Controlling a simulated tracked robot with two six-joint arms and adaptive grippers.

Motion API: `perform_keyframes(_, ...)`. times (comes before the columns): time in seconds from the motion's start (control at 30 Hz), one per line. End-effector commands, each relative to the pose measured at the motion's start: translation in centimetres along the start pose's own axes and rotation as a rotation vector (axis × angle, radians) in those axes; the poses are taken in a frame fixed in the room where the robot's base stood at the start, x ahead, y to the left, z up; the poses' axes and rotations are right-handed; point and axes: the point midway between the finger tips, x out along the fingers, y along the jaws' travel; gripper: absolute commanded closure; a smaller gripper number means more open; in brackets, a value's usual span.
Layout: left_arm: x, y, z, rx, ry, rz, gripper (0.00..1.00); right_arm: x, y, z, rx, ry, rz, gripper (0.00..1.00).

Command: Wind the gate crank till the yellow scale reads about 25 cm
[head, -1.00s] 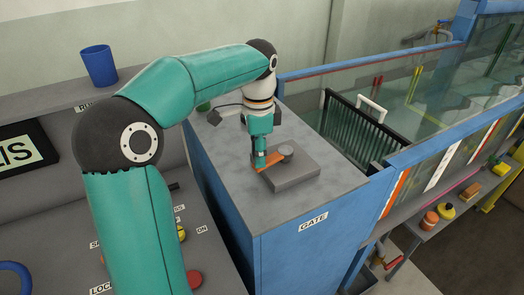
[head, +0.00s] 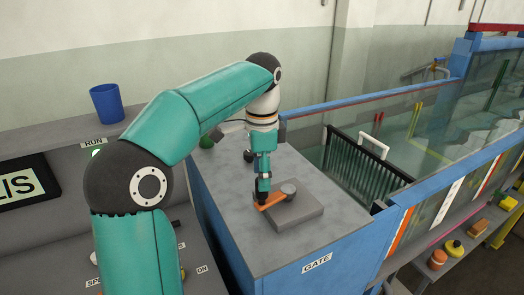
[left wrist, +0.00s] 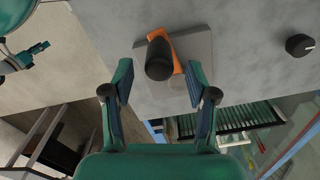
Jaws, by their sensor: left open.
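The gate crank has an orange arm (head: 272,202) on a round grey hub (head: 289,188), on a grey block (head: 300,213) atop the blue gate cabinet. In the left wrist view the orange arm (left wrist: 177,58) carries a black knob (left wrist: 159,57). My left gripper (head: 262,188) points down over the knob end and hides the knob in the head view. In the left wrist view its open fingers (left wrist: 158,80) lie on either side of the knob, not closed on it. What seems my right gripper (left wrist: 27,57) shows small at upper left. I cannot make out a yellow scale reading.
A black grating (head: 360,168) with a white handle (head: 375,146) stands in the glass flume beside the cabinet. A black knob (left wrist: 299,46) is on the cabinet top. A blue cup (head: 106,103) stands on the left shelf. Bottles line a shelf at right.

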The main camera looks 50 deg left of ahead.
Motion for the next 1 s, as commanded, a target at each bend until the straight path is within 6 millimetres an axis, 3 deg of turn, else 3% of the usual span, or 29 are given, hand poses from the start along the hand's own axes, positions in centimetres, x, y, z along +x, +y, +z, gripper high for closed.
perform_keyframes(0.2, -4.0, -0.1, -0.1, -0.002, 0.003, -0.003, 0.42, 0.0, 0.0, 0.0, 0.0, 0.0, 0.0, 0.42)
perform_keyframes(0.4, -5.9, -0.1, -0.1, -0.001, 0.002, -0.002, 0.42, 0.0, 0.0, 0.0, 0.0, 0.0, 0.0, 0.42)
perform_keyframes(1.0, -6.6, 0.0, 0.0, -0.001, 0.001, -0.001, 0.42, 0.1, 0.0, 0.0, 0.0, 0.0, 0.0, 0.42)
